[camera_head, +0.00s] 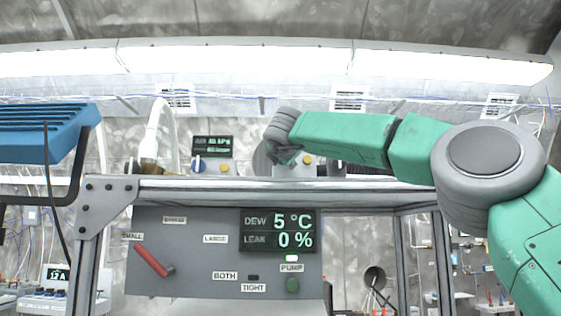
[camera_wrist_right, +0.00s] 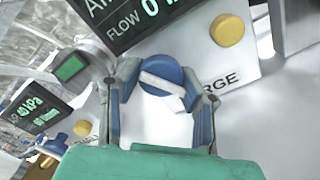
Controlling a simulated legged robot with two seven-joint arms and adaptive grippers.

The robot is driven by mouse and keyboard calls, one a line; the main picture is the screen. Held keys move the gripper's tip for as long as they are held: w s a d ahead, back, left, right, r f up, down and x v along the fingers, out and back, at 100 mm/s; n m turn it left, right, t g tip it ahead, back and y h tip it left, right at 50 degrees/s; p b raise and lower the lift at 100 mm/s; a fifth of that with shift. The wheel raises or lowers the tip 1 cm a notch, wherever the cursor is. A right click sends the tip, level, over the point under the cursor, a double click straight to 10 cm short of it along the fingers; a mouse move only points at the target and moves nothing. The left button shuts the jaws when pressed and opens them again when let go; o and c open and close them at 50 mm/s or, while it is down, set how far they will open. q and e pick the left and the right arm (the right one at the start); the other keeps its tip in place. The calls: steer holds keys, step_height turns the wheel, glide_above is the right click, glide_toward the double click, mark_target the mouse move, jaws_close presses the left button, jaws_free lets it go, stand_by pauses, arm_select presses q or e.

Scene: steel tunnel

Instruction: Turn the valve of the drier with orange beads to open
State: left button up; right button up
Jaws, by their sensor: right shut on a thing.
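My right gripper (camera_head: 284,156) reaches in from the right to a white box behind the top rail of the bench. In the right wrist view its two fingers (camera_wrist_right: 160,80) are closed on either side of a round blue knob (camera_wrist_right: 156,70) with a white bar across it. The knob sits on the white face below a dark display reading FLOW 0, beside a label ending in RGE. The bar slants down to the right. No orange beads can be made out in either view. My left gripper is not in view.
A yellow button (camera_wrist_right: 227,30) is right of the knob. A second box with a blue knob (camera_head: 198,163) stands to the left. The front panel (camera_head: 190,285) has a red lever (camera_head: 153,261) and a display (camera_head: 278,231) reading DEW 5 °C, LEAK 0 %. A blue object (camera_head: 40,135) is at left.

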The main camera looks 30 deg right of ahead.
steer(key=shift+s+d+r, duration=0.1)
steer(key=shift+s+r, duration=0.1)
steer(key=shift+r, duration=0.05)
